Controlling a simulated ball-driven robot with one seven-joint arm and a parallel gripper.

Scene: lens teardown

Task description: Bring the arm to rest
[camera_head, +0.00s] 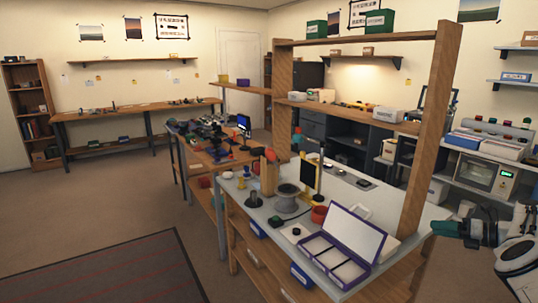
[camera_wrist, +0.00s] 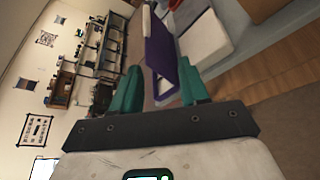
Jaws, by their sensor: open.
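My gripper (camera_head: 460,232) is at the right edge of the head view, off the right end of the near workbench (camera_head: 395,262) and apart from it. In the wrist view my gripper (camera_wrist: 160,88) shows two green fingers spread apart with nothing between them. A purple case (camera_head: 342,246) with a white lid stands open on the workbench, to the left of my gripper. The purple case also shows beyond the fingers in the wrist view (camera_wrist: 160,55). Part of my arm is cut off by the right edge of the head view.
A wooden post (camera_head: 428,130) rises from the workbench near my gripper. A red round container (camera_head: 319,214) and a grey stand (camera_head: 286,198) are on the bench. A dark mat (camera_head: 110,275) lies on the open floor at the left. Shelves with a white machine (camera_head: 486,174) stand behind my arm.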

